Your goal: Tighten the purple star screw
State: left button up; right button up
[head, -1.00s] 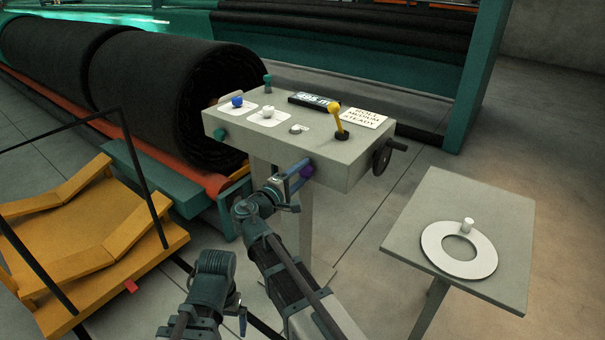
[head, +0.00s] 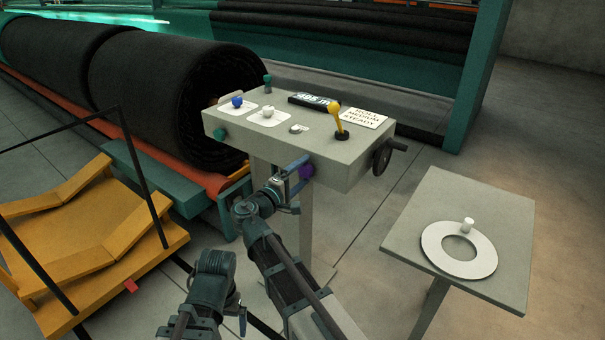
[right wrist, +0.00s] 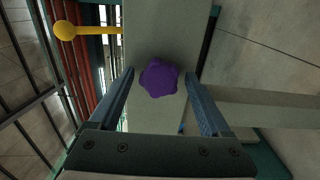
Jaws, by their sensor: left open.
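The purple star screw (head: 306,172) sits on the front side of the grey control box (head: 350,172). My right gripper (head: 297,186) is right at the screw. In the right wrist view the purple screw (right wrist: 159,78) lies between the two fingertips of my right gripper (right wrist: 160,75), with a small gap visible on each side, so the jaws look open around it. My left gripper (head: 242,318) is low in the head view, pointing down, apart from the box and open. Its fingers are only partly visible.
The box carries a yellow lever (head: 337,118), a blue knob (head: 237,102), a white knob (head: 267,112) and a dark handwheel (head: 383,157). A side table (head: 430,205) with a white ring (head: 484,262) stands right. A yellow cradle (head: 100,240) stands left.

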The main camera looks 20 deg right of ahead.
aim_at(303, 172)
jog(key=shift+s+a, duration=0.1)
jog(key=shift+v, duration=2.4)
jog(key=shift+o, duration=0.3)
jog(key=shift+o, duration=1.2)
jog(key=shift+a, duration=0.1)
jog(key=shift+s, duration=0.1)
